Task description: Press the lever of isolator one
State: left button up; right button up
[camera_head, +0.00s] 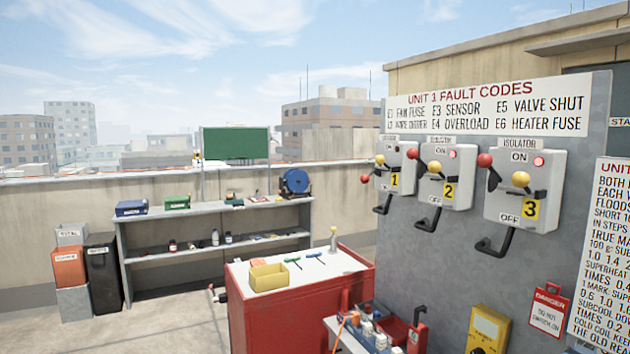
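Isolator one (397,178) is the leftmost of three grey boxes on the panel at right, marked with a yellow "1" label. A red ball knob (365,179) sticks out at its left side, and a yellow ball (380,160) sits a little above and to the right of it. A black bent handle (383,206) hangs below the box. The box is seen at an angle and its small lettering is hard to read. The red knob sits lower on its box than those on the other two isolators. Neither of my grippers shows in this view.
Isolator two (447,177) and isolator three (527,187) hang to the right. A red cart (250,318) with a yellow bin (268,276) stands in front and left of the panel. A grey shelf (130,229) is behind. The floor at lower left is clear.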

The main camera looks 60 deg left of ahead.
aim_at(365, 178)
jog(key=u, duration=1.45)
